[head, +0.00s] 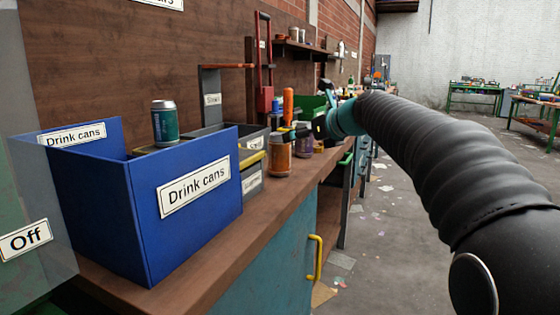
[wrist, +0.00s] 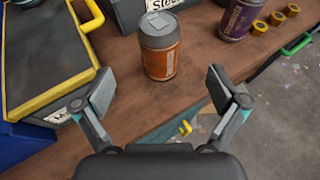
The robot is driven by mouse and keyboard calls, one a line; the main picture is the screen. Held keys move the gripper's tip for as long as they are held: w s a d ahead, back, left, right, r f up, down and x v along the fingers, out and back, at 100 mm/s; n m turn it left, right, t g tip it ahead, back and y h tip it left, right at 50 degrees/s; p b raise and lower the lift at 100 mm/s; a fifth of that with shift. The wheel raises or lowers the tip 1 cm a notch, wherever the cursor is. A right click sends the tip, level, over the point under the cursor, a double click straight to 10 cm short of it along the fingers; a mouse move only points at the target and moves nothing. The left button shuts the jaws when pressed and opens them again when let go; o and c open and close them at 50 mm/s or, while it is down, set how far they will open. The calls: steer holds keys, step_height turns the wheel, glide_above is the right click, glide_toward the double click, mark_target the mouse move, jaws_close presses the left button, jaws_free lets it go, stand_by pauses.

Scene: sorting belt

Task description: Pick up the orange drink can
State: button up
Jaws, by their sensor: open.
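The orange drink can (wrist: 160,56) stands upright on the wooden bench in the wrist view, with a grey top and orange sides. It also shows in the head view (head: 280,156), beyond the blue bin. My gripper (wrist: 168,92) is open and empty in the wrist view, with its two fingers spread wide. The can is ahead of the fingertips, roughly between their lines and slightly left of centre, and apart from both.
A purple can (wrist: 236,20) stands right of the orange can. A yellow-rimmed grey box (wrist: 45,62) is close on the left. The blue "Drink cans" bin (head: 195,225) and a teal can (head: 165,124) are nearer in the head view.

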mark_target(280, 147)
steer(key=shift+f+b+x, duration=0.15)
steer(key=shift+f+x, duration=0.05)
steer(key=shift+x, duration=2.7)
steer(key=shift+f+b+x, duration=0.15)
steer(key=shift+f+x, duration=0.1)
steer(key=shift+x, duration=2.65)
steer(key=shift+s+d, duration=0.15)
steer(key=c, duration=1)
